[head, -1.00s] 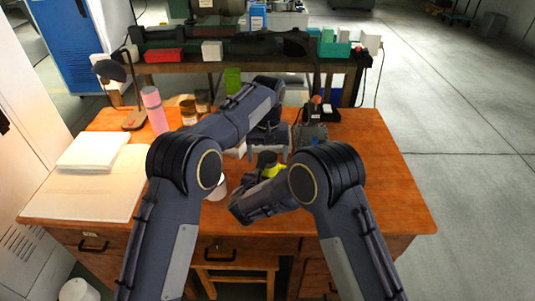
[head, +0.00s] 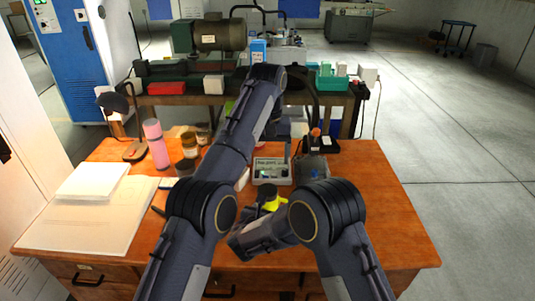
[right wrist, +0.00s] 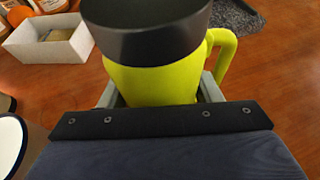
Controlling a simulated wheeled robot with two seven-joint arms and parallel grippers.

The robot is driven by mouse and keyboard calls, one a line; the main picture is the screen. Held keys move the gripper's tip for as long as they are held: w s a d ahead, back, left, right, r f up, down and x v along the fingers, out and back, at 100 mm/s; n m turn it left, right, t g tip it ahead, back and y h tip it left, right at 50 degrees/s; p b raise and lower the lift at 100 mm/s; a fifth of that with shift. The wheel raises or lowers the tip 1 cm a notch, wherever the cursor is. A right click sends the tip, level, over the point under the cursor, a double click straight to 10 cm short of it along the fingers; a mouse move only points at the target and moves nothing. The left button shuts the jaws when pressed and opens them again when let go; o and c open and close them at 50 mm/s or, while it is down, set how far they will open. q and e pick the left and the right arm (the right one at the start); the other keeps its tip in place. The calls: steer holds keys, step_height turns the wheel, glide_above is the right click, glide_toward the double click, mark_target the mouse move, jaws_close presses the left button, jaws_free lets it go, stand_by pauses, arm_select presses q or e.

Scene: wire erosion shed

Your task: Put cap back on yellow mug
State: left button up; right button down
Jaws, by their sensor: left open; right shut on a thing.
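The yellow mug (head: 275,203) stands near the front middle of the wooden desk, its handle to the right in the right wrist view (right wrist: 150,82). A dark grey cap-like piece (right wrist: 145,32) covers its top and also shows in the head view (head: 267,190). I cannot tell how firmly it sits. My right gripper (right wrist: 160,88) is shut around the mug's body, a finger on each side. My left gripper (head: 276,118) is open, beyond the mug over the back of the desk, and partly hidden by its own arm. It is apart from the mug and cap.
A grey tray (head: 270,164) with small parts lies behind the mug. A pink bottle (head: 156,143), brown jars (head: 190,148) and a lamp (head: 133,150) stand at back left. Papers (head: 82,208) cover the left side. The desk's right side (head: 375,195) is clear.

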stand_by(0.3)
steer(key=shift+c, duration=1.9)
jaws_free()
steer(key=shift+s, duration=0.1)
steer(key=b+v, duration=0.1)
steer(key=v, duration=0.6)
steer(key=shift+s+r, duration=0.2)
steer(key=shift+s, duration=0.1)
steer(key=shift+a, duration=0.1)
